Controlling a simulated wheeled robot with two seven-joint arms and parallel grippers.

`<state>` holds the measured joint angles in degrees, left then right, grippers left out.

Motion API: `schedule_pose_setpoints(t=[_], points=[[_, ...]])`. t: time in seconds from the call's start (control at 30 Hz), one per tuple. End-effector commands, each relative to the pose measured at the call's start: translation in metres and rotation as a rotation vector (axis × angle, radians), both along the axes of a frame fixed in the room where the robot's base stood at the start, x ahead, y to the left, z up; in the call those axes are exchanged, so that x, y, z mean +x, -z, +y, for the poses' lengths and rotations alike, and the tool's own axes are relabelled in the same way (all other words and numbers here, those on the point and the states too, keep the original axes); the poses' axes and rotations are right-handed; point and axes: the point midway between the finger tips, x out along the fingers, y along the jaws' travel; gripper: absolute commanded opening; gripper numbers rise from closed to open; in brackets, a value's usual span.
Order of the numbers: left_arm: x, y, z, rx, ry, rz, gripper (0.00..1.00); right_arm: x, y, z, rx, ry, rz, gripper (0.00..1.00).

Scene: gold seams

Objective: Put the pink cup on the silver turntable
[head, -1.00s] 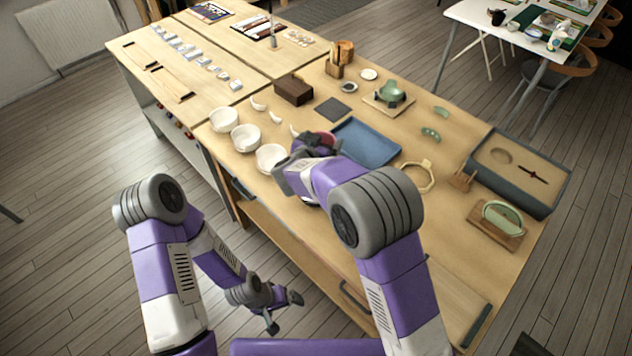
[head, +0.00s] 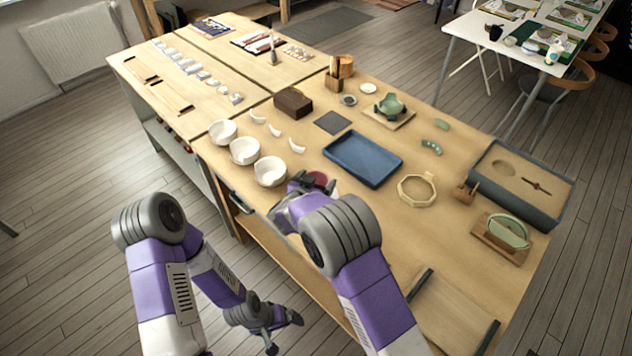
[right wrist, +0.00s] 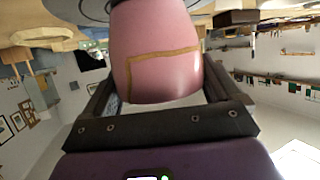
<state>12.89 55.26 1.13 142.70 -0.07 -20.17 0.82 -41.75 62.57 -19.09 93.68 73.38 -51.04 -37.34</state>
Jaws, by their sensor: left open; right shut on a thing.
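The pink cup (head: 319,180) shows in the head view as a small dark pink patch above the table, partly hidden by my right gripper (head: 308,186). In the right wrist view the pink cup (right wrist: 158,50), with a gold seam, stands between the fingers of my right gripper (right wrist: 158,95), which is shut on it. A grey round disc (right wrist: 62,10), probably the silver turntable, shows at the top of that view, beside the cup. I cannot make out the turntable in the head view; my right arm covers part of the table. My left gripper (head: 284,332) is open and empty, low beside the table.
Several white bowls (head: 270,172) stand left of the cup. A blue tray (head: 352,160) lies behind it to the right. An octagonal wooden ring (head: 416,190) and a dark-rimmed sand tray (head: 530,180) are farther right. Bare tabletop (head: 450,245) lies right of my right arm.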

Motion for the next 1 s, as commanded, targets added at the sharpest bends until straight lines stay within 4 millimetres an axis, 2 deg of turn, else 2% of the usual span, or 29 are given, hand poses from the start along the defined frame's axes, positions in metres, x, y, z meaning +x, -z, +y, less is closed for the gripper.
schedule_pose_setpoints(t=[0.27, 0.3, 0.37, 0.67, 0.77, 1.0], points=[[0.0, 0.001, 0.0, 0.0, 0.0, 0.0, 1.0, 0.0, 0.001, 0.0, 0.0, 0.0, -0.002, 0.64], [0.0, 0.001, 0.0, 0.0, 0.0, 0.0, 1.0, 0.0, 0.002, 0.0, 0.0, 0.0, 0.0, 0.94], [0.0, 0.0, 0.0, 0.0, 0.0, 0.0, 1.0, 0.0, 0.002, 0.0, 0.0, -0.001, 0.0, 1.0], [0.0, -0.002, 0.0, 0.0, 0.0, 0.0, 1.0, -0.001, -0.004, 0.001, 0.001, -0.001, -0.002, 1.0], [0.0, -0.004, 0.0, 0.0, 0.0, 0.0, 1.0, -0.012, -0.009, 0.007, 0.002, -0.004, 0.0, 1.0], [0.0, -0.012, 0.0, 0.0, 0.0, 0.0, 1.0, -0.056, -0.029, 0.025, 0.0, -0.005, 0.0, 1.0]])
